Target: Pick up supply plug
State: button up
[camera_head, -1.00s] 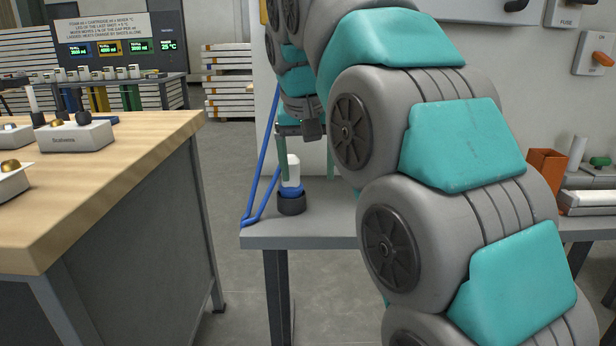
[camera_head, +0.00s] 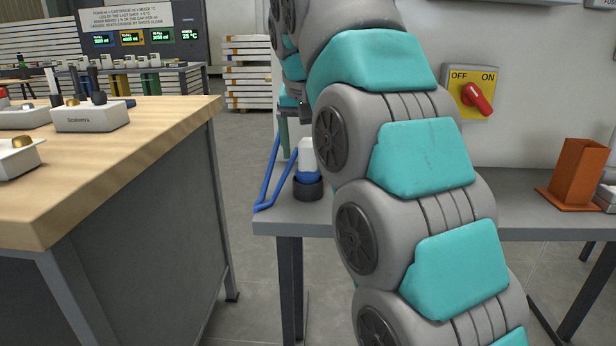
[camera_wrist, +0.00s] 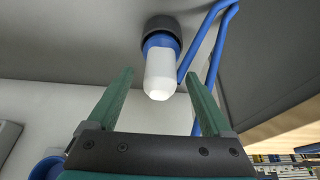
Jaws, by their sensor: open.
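The supply plug, as I take it, is a white piece with a rounded tip (camera_head: 306,154) and a blue collar, upright in a black round base at the left end of a grey bench (camera_head: 450,212). The plug also shows in the wrist view (camera_wrist: 160,72). My gripper (camera_wrist: 160,76) has two green fingers spread apart, with the white tip showing between their ends and nothing held. I cannot tell how deep the fingers reach along it. In the head view my arm hides most of the gripper; one green finger shows left of the plug.
A bent blue bar (camera_head: 268,175) stands close left of the plug at the bench edge; it also shows in the wrist view (camera_wrist: 206,50). A wooden-topped table (camera_head: 150,125) is at the left, across a gap. An orange holder (camera_head: 578,173) stands farther right on the bench.

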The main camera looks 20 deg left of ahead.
jog(key=shift+x, duration=1.45)
jog(key=shift+c, duration=0.3)
grip_shut()
